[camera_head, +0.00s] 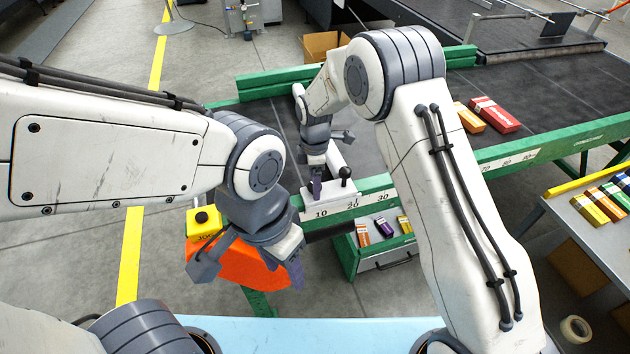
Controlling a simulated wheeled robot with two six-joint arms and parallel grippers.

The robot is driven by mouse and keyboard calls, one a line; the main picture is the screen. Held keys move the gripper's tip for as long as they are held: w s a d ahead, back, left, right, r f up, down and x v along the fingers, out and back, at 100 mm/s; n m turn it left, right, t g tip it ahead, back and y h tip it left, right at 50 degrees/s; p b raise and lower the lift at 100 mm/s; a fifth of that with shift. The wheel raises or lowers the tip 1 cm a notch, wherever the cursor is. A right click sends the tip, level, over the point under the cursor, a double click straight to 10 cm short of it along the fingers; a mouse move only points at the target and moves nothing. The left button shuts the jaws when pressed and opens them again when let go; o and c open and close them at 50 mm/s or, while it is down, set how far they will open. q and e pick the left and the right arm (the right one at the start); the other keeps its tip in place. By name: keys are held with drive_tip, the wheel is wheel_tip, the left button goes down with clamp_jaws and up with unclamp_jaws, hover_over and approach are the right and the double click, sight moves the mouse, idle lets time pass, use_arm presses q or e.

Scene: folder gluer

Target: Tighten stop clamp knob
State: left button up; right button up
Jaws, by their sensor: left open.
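The stop clamp is a pale block (347,189) on the green front rail of the conveyor, by the printed scale marks 10, 20 and 30. Its black round knob (345,172) stands up on a short stem. My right gripper (318,172) points down just left of the knob, over the clamp. The gap between its fingers is not clear, and I see no contact with the knob. My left gripper (250,268) is open and empty, in front of an orange part below the rail, left of the clamp.
A yellow box with a black button (204,221) is beside my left gripper. Orange and red cartons (495,114) lie on the dark belt (530,85). A drawer tray (388,255) with small cartons hangs under the rail. A side table (590,222) at right holds several cartons.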

wheel_tip(320, 180, up, 10)
drive_tip(key=b, duration=0.2)
drive_tip(key=shift+r, duration=0.2)
idle(0.3)
drive_tip(key=s+r+m, duration=0.3)
drive_tip(key=s, duration=0.4)
drive_tip(key=s+r+m, duration=0.2)
drive_tip(key=s+r, duration=0.1)
drive_tip(key=s, duration=0.4)
drive_tip(key=s+d+m, duration=0.2)
drive_tip(key=s+m, duration=0.1)
drive_tip(key=s, duration=0.6)
drive_tip(key=s+d+f+m+y, duration=0.1)
drive_tip(key=s+d+m, duration=0.2)
drive_tip(key=s, duration=0.6)
drive_tip(key=shift+f+m, duration=0.15)
drive_tip(key=shift+m, duration=0.55)
